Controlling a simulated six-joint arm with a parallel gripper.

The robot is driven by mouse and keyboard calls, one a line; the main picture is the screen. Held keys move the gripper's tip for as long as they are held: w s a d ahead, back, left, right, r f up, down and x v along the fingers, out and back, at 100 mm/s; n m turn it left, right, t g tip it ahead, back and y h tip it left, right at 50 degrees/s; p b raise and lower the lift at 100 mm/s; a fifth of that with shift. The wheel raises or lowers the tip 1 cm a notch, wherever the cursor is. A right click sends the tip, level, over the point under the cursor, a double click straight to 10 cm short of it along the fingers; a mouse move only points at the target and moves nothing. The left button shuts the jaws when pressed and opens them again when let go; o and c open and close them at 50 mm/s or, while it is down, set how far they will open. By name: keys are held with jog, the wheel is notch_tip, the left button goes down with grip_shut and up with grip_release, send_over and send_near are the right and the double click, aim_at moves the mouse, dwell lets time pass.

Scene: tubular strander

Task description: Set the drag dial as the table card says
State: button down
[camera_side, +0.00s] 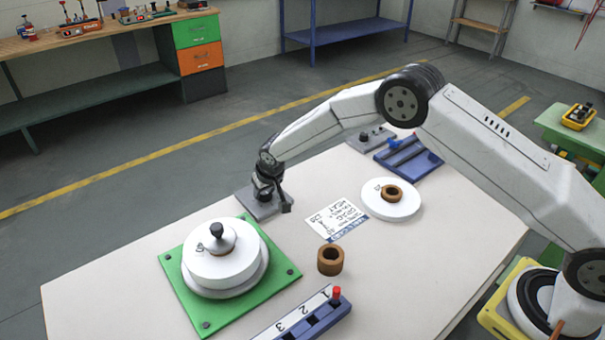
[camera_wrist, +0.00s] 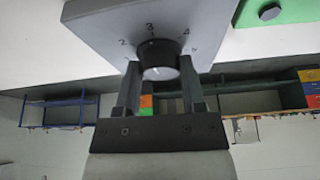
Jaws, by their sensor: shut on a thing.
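The drag dial is a dark round knob (camera_wrist: 158,58) on a grey box (camera_wrist: 95,18), with the digits 2, 3 and 4 and a partly hidden mark around it in the wrist view. The 3 is at the top; I cannot tell for sure where the pointer is. My gripper (camera_wrist: 158,80) is shut on the knob, one finger on each side. In the side view the gripper (camera_side: 270,196) is over the grey box (camera_side: 250,208) and hides the knob. The table card (camera_side: 338,220) lies flat to its right; its handwriting is too small to read surely.
A green plate (camera_side: 178,285) with a white stepped spool (camera_side: 215,262) stands at the left. A brown ring (camera_side: 330,260), a numbered blue rack (camera_side: 325,318) and a white disc (camera_side: 398,208) with another ring are nearby. A blue tray (camera_side: 420,165) is at the back right.

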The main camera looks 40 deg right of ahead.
jog(key=shift+m+h, duration=0.3)
jog(key=shift+m, duration=0.4)
jog(key=shift+c, duration=1)
grip_release()
jog(key=shift+r, duration=0.15)
jog(key=v, duration=0.7)
jog(key=shift+r, duration=0.3)
jog(key=shift+s, duration=0.15)
jog(key=s+d+r, duration=0.2)
jog(key=s+d, duration=0.2)
jog(key=s, duration=0.6)
jog(key=s+d+r+n+g, duration=0.1)
jog(key=s+d, duration=0.3)
jog(key=s, duration=0.6)
jog(key=s+d+r+n+g, duration=0.1)
jog(key=s+d+r, duration=0.2)
jog(key=s, duration=0.8)
jog(key=shift+d+y, duration=0.4)
jog(key=shift+d, duration=0.1)
jog(key=shift+s+r, duration=0.1)
